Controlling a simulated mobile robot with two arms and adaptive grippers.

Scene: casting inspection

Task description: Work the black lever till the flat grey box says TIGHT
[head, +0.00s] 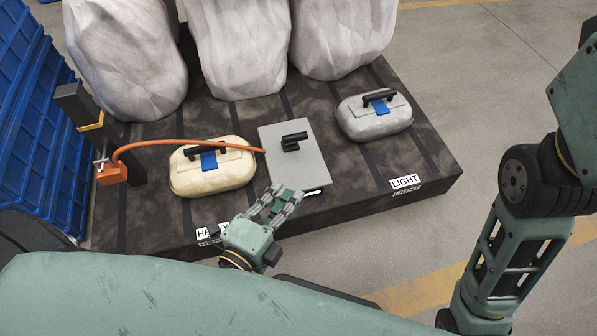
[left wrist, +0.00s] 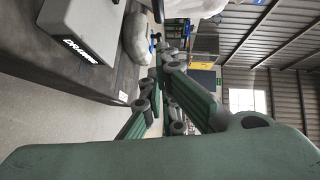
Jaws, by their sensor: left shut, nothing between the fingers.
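The flat grey box (head: 308,164) lies on the dark platform between two cases. The black lever (head: 293,141) sits on its top. An orange hose runs to its left edge. My left gripper (head: 284,198) is shut and empty, just in front of the box's near edge, below the lever and apart from it. In the left wrist view the gripper's fingers (left wrist: 160,75) show, with the grey box (left wrist: 97,20) at upper left. Its side bears a word of slanted capitals (left wrist: 78,50), perhaps DRAGGING. My right arm shows at the right; its gripper does not.
A cream case (head: 235,176) stands left of the box and a grey case (head: 373,122) right of it. Big pale castings (head: 240,45) stand behind. An orange clamp (head: 112,174) holds a post at left. Blue crates (head: 40,120) are stacked beyond. A LIGHT label (head: 405,181) marks the front.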

